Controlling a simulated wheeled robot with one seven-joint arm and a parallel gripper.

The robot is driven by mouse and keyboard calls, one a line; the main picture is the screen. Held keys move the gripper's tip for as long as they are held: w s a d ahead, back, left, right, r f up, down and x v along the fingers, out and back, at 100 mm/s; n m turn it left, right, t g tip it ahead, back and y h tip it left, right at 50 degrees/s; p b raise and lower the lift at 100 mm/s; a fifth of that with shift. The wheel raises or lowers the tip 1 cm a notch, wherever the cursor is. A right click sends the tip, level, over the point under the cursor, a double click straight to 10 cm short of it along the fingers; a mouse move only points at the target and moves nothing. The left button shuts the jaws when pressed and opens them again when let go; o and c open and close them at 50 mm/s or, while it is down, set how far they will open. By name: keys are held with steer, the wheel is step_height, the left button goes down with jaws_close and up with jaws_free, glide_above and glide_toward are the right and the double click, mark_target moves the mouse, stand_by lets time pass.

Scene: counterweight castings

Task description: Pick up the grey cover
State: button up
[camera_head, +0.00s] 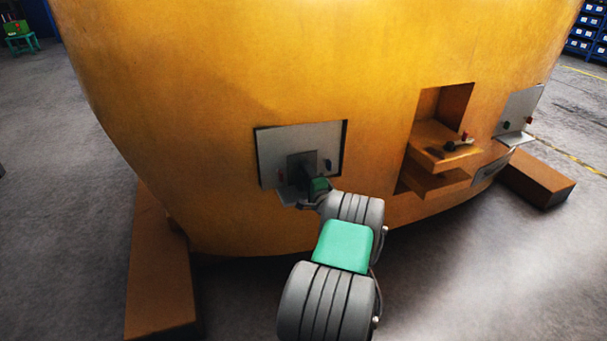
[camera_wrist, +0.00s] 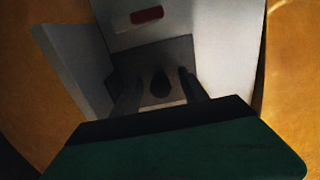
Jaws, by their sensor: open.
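The grey cover (camera_wrist: 182,56) is a small dark grey square plate with a dark knob (camera_wrist: 160,84) in its middle. It also shows in the head view (camera_head: 296,160), in front of a light grey panel (camera_head: 270,147) in the side of the yellow casting. My gripper (camera_wrist: 158,90) is open, with one finger on each side of the knob. I cannot tell whether the fingers touch it. In the head view my gripper (camera_head: 306,182) is at the cover and hides its lower part.
The large yellow casting (camera_head: 240,60) fills the view and rests on brown blocks (camera_head: 160,265). To the right is a recess with a ledge (camera_head: 432,152) bearing a small handled item (camera_head: 458,145). Further right is another grey bracket (camera_head: 520,108) with small coloured knobs. Grey floor lies around.

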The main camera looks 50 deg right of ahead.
steer(key=shift+c, duration=0.4)
jaws_close()
